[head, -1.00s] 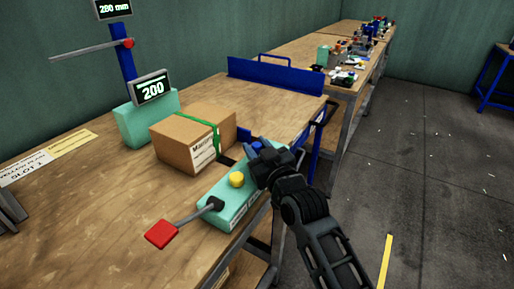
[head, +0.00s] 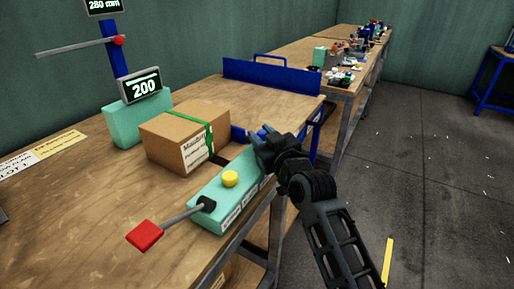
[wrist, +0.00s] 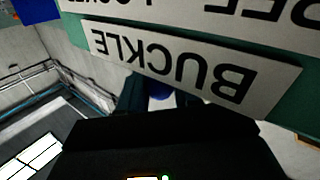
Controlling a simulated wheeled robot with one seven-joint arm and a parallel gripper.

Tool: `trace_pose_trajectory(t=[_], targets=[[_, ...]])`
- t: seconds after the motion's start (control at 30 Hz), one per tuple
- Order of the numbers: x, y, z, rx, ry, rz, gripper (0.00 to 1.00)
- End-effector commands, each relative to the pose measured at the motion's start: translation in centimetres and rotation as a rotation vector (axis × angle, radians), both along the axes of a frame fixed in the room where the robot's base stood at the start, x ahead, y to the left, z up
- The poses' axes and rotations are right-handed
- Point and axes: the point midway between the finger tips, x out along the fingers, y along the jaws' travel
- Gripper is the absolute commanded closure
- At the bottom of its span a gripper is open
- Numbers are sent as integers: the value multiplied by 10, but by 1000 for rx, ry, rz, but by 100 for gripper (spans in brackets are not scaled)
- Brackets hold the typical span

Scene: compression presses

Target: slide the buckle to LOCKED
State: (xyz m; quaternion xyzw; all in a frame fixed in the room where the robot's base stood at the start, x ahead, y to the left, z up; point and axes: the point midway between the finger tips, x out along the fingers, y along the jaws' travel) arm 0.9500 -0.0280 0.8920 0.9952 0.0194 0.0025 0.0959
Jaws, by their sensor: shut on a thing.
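The teal press unit (head: 222,196) sits at the front edge of the wooden bench, with a yellow button (head: 230,179) on top. My gripper (head: 264,148) is at the unit's far end, beyond the button. It is shut on the blue buckle (wrist: 160,100), which shows as a small blue patch between the dark fingers in the wrist view. The fingers hide most of it. A white label reading BUCKLE (wrist: 175,65) appears upside down there, with parts of the LOCKED and FREE labels above it. The buckle's exact position against those labels is hidden.
A cardboard box (head: 185,135) with a green strap stands behind the unit. A red-ended lever (head: 146,235) sticks out at the front left. A display reading 200 (head: 140,86) stands behind the box. A blue rail (head: 272,77) edges the far bench end.

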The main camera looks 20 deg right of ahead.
Motion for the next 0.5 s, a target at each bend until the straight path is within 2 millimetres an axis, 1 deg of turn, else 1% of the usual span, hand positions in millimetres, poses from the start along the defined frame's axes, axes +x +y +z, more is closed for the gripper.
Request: trace_pose_trajectory(t=[0.03,0.33,0.37,0.5], targets=[[1,-2,-2,-1,2,-1,100],[2,-4,0,-2,2,-2,100],[2,-4,0,-2,1,-3,66],[2,-4,0,-2,1,-3,52]])
